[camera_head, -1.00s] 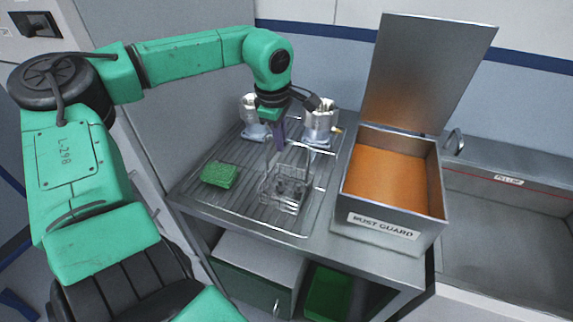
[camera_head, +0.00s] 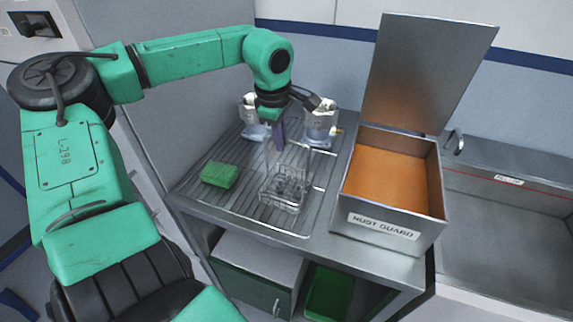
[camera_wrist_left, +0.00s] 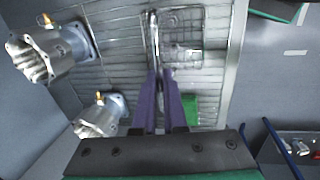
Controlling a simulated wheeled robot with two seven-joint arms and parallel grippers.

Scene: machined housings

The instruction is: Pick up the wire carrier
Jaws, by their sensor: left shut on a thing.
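The wire carrier (camera_head: 287,188) is a small open basket of thin metal wire with a tall handle. It is at the front of the slatted rack in the head view, and I cannot tell whether its base touches the slats. It also shows beyond the fingers in the left wrist view (camera_wrist_left: 185,22), with a greyish part inside. My left gripper (camera_head: 280,148) points down above it, its purple fingers (camera_wrist_left: 163,75) shut on the carrier's handle. My right gripper is not in view.
Two machined metal housings (camera_head: 320,122) (camera_wrist_left: 45,52) stand behind the carrier. A green block (camera_head: 219,175) lies left of it on the slatted rack (camera_head: 215,200). An open metal box (camera_head: 385,229), labelled RUST GUARD with an orange inside, stands to the right with its lid up.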

